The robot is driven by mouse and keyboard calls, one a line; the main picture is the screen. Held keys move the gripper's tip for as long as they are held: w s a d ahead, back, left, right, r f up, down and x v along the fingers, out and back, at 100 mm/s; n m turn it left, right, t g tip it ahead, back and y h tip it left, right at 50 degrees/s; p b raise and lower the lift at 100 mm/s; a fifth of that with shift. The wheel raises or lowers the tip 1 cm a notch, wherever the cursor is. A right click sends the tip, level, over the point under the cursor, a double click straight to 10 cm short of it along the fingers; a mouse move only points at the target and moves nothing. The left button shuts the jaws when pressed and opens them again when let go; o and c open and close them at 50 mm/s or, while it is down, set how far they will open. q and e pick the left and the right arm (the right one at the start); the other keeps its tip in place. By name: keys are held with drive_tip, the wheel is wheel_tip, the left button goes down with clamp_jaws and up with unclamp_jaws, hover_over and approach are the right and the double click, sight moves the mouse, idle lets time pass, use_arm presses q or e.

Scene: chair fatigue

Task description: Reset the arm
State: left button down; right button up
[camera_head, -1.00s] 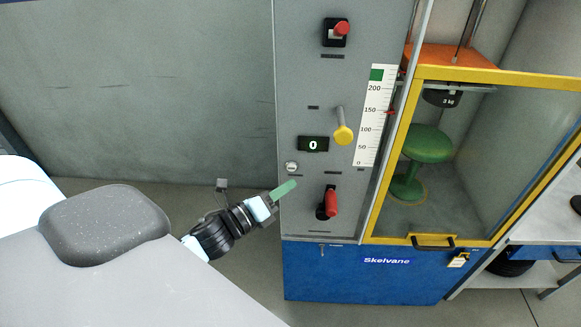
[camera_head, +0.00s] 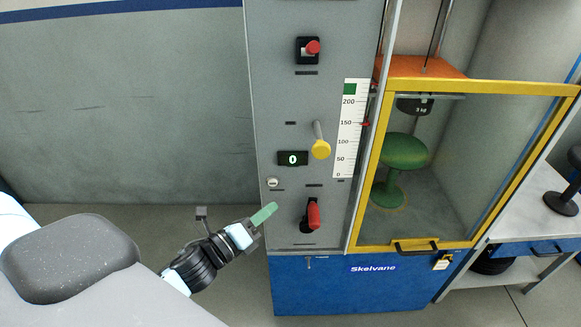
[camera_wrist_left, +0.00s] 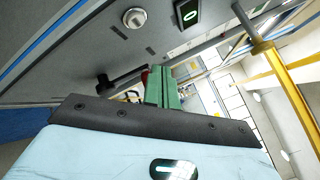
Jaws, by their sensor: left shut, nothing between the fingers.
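My left gripper (camera_head: 264,214) is in the head view, low in front of the grey control panel, with its green fingers shut and empty. The fingers also show in the left wrist view (camera_wrist_left: 162,88). It is left of the red-handled lever (camera_head: 314,214) at the bottom of the panel, apart from it in the picture. A yellow-knobbed lever (camera_head: 320,148) sits higher on the panel, beside a small display (camera_head: 293,159) that reads 0. The display and a round silver knob (camera_wrist_left: 134,18) show in the left wrist view. My right gripper is not in view.
A red switch (camera_head: 312,47) is at the panel's top. A scale (camera_head: 348,130) borders a yellow-framed door (camera_head: 376,190), which looks closed. Behind it are a green stool (camera_head: 404,150) and a 3 kg weight (camera_head: 414,105). A shelf with a dark stool (camera_head: 562,202) stands at right.

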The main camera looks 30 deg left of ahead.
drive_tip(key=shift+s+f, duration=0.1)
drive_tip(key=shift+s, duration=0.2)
use_arm(q)
drive_tip(key=s+d+f+n+g+y, duration=0.1)
drive_tip(key=s+d+f+n+g, duration=0.2)
drive_tip(key=s+f+n, duration=0.4)
drive_tip(key=s+d+f+n+g+p, duration=0.1)
drive_tip(key=s+d+f+n+g, duration=0.2)
drive_tip(key=s+f+n, duration=0.4)
drive_tip(key=s+d+f+n+g+y+p, duration=0.1)
drive_tip(key=s+d+f+n+g, duration=0.2)
drive_tip(key=s+f+n, duration=0.5)
drive_tip(key=s+n, duration=0.5)
drive_tip(key=shift+s+d+y, duration=0.25)
drive_tip(key=shift+y, duration=0.05)
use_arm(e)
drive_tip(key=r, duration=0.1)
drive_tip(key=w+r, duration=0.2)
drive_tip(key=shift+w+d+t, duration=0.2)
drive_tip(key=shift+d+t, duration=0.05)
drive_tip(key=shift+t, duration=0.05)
use_arm(q)
drive_tip(key=shift+f, duration=0.1)
